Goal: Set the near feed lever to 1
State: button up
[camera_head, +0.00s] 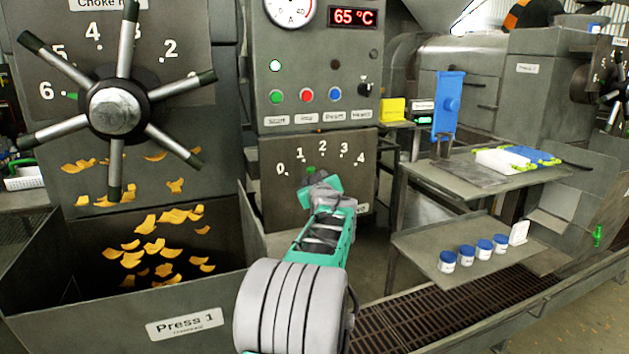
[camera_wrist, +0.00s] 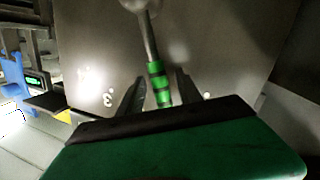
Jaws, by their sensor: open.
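The near feed lever is a metal rod with a green banded grip (camera_wrist: 158,80), seen in the wrist view. Its round hub is at the top edge there. In the head view only a small green bit of it (camera_head: 311,169) shows below the dial (camera_head: 322,150), marked 0 to 4; my gripper hides the rest. My gripper (camera_head: 318,183) is in front of the dial panel. In the wrist view my gripper (camera_wrist: 160,92) is open, with one dark finger on each side of the green grip and gaps visible. The lever points between the 3 and another, unclear mark, roughly toward 2.
A large spoked choke wheel (camera_head: 116,108) stands to the left, above the Press 1 bin (camera_head: 185,325). Buttons (camera_head: 306,95) sit above the dial.

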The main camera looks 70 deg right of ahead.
jog(key=v, duration=0.7)
jog(key=shift+s+a, duration=0.2)
jog(key=shift+a, duration=0.15)
